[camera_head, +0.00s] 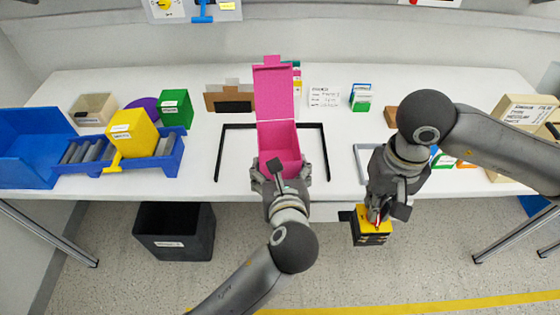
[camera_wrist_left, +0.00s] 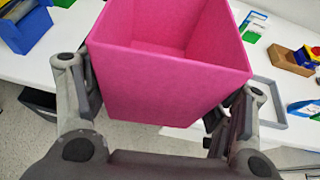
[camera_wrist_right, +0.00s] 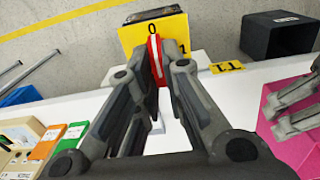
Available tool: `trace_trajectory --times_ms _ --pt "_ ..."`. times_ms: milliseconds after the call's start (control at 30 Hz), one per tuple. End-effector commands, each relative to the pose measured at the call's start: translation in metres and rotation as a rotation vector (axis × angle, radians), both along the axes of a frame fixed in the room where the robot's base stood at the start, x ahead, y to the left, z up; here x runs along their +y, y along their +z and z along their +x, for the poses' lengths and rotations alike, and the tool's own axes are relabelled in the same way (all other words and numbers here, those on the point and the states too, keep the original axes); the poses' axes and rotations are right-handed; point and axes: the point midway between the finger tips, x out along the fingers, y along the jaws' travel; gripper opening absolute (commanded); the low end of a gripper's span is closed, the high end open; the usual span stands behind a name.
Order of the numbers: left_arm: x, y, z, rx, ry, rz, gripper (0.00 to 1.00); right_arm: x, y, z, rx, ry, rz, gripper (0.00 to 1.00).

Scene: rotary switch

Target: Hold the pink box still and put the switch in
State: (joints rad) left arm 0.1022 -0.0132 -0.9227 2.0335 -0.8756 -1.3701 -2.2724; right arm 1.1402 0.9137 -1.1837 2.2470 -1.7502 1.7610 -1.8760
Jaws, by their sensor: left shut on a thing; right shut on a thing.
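The pink box (camera_head: 280,142) stands with its lid up inside a black frame on the white table, near the front edge. My left gripper (camera_head: 286,176) is shut around the front part of the box; the left wrist view shows a finger on either side of the box (camera_wrist_left: 170,85), and its inside looks empty. My right gripper (camera_head: 378,209) is shut on the rotary switch (camera_head: 369,232), a yellow and black block with a red handle. In the right wrist view the fingers grip the red handle of the switch (camera_wrist_right: 133,40). The switch hangs off the front of the table.
A grey frame (camera_head: 361,160) lies to the right of the box. A blue bin (camera_head: 25,150), a yellow block (camera_head: 132,133) and a green block (camera_head: 175,109) are at the left. A black bin (camera_head: 174,232) stands on the floor.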

Motion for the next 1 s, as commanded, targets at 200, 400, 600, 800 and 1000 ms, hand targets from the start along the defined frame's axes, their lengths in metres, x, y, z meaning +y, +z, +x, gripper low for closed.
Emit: trace_trajectory --times_ms 200,400,600,800,1000 --pt "0.000 0.001 -0.002 0.000 0.000 0.000 0.49 0.000 0.000 0.000 -0.001 0.000 0.000 0.00" --pt "0.000 0.001 0.001 0.000 0.001 0.001 0.49 0.000 0.002 0.000 -0.001 0.000 0.000 0.00" --pt "0.000 0.002 0.012 0.000 0.001 0.001 0.49 0.000 0.009 0.000 -0.001 0.000 0.000 0.00" --pt "0.000 0.002 0.024 0.000 0.000 0.002 0.49 0.000 0.016 0.000 -0.001 0.000 0.000 0.00" --pt "0.000 0.002 0.037 -0.001 0.001 0.001 0.49 0.000 0.021 0.000 -0.001 0.000 0.000 0.00"
